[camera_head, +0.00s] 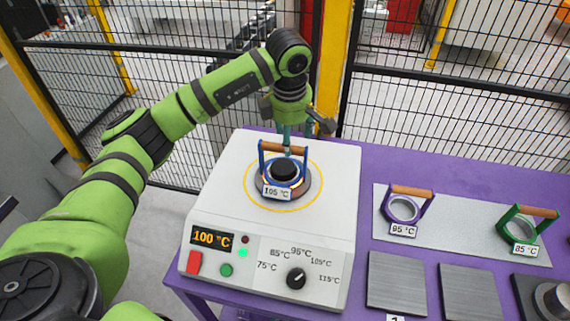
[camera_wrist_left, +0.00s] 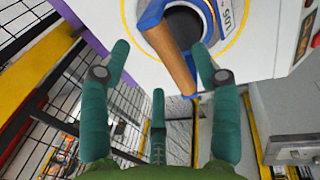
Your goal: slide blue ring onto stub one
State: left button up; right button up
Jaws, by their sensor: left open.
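The blue ring (camera_head: 283,172), with a brown handle on a blue frame and a 105 °C tag, sits around the dark core of the white heater (camera_head: 330,165). It also shows at the top of the left wrist view (camera_wrist_left: 150,14). My left gripper (camera_head: 287,138) is just behind and above the handle, pointing down. In the left wrist view its fingers (camera_wrist_left: 161,58) are apart, with the brown handle (camera_wrist_left: 172,58) between or just beyond their tips; contact cannot be told. A stub on a dark block (camera_head: 552,300) is cut off at lower right; its number is not visible. My right gripper is out of view.
A purple ring (camera_head: 403,209) tagged 95 °C and a green ring (camera_head: 522,231) tagged 85 °C stand on a grey plate on the purple table (camera_head: 365,160). Two bare grey plates (camera_head: 397,282) lie in front. The heater display (camera_head: 212,239) reads 100 °C. A mesh fence stands behind.

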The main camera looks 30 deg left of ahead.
pick_arm(q)
jog(key=shift+a+f+p, duration=0.15)
jog(key=shift+f+p, duration=0.2)
jog(key=shift+f, duration=0.05)
jog(key=f, duration=0.1)
jog(key=f+p, duration=0.1)
jog(key=f, duration=0.1)
jog(key=shift+w+a+f+p, duration=0.1)
jog(key=shift+a+f+p, duration=0.05)
jog(key=shift+a+p, duration=0.2)
jog(key=shift+w+d+f, duration=0.1)
jog(key=shift+w+f, duration=0.1)
jog(key=shift+f, duration=0.2)
jog(key=shift+r, duration=0.1)
grip_shut()
